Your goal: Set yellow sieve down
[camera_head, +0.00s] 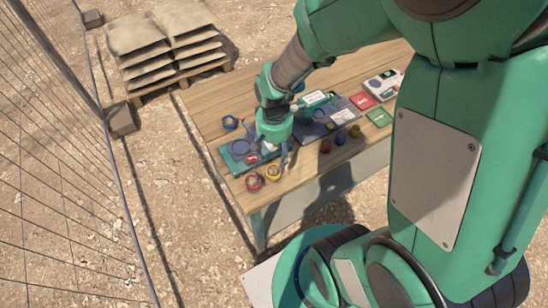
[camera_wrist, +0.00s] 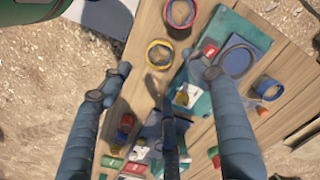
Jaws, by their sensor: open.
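The yellow sieve (camera_head: 273,172) is a small ring-shaped sieve on the wooden table near its front left edge. In the wrist view, the yellow sieve (camera_wrist: 160,54) lies ahead of my gripper (camera_wrist: 158,74), roughly between the lines of the two fingers, and looks clear of both. My gripper is open, with its blue-grey fingers wide apart and nothing held. In the head view my gripper (camera_head: 284,152) points down over the table, just behind the yellow sieve. A red sieve (camera_head: 254,182) stands beside the yellow one, nearer the table edge.
A teal tray (camera_head: 229,157) with a dark blue panel lies left of my gripper. A blue sieve (camera_head: 230,122) stands behind it. Several small coloured pieces (camera_head: 340,137) and red and green cards (camera_head: 362,100) lie to the right. A wire fence (camera_head: 70,110) stands left, beyond bare ground.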

